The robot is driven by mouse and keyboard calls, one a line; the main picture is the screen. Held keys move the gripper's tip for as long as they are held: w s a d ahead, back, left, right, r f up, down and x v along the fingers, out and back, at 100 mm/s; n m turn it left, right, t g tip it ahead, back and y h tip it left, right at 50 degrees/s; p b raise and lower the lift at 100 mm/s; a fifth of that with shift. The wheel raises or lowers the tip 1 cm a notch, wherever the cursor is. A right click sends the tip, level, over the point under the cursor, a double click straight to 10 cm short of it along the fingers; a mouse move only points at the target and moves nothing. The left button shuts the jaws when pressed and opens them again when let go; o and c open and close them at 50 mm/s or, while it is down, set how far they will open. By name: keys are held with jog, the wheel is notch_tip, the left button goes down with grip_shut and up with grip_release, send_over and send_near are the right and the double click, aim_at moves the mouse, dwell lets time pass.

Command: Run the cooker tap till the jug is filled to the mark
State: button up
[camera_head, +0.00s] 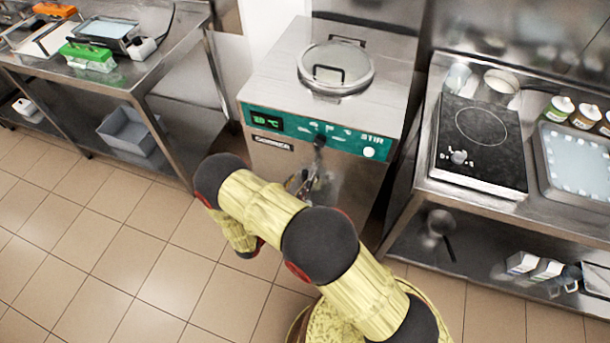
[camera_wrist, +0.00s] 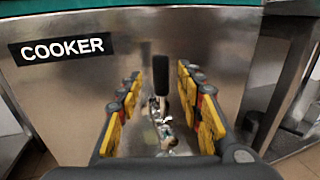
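The cooker (camera_head: 330,50) is a steel cabinet with a round lidded top and a green control panel (camera_head: 320,130) showing a lit readout. Its tap has a black lever (camera_head: 319,141) on the front, which also shows in the wrist view (camera_wrist: 160,72), with shiny metal parts (camera_wrist: 161,120) below it. My gripper (camera_wrist: 165,100) is open in front of the cooker. Its yellow-padded fingers stand on either side of the lever and tap in that picture; contact cannot be told. My arm hides much of the tap area in the head view. I cannot clearly make out the jug or its mark.
A steel counter at right holds a black hob (camera_head: 483,145), a pot (camera_head: 498,86) and a tray (camera_head: 555,165); small cartons (camera_head: 522,263) are on its lower shelf. A steel table (camera_head: 150,75) stands at left. Tiled floor (camera_head: 120,250) is clear at front left.

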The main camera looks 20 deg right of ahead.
aim_at(303, 178)
jog(key=shift+b+x, duration=0.35)
jog(key=shift+x, duration=2.4)
jog(key=c, duration=0.3)
grip_shut()
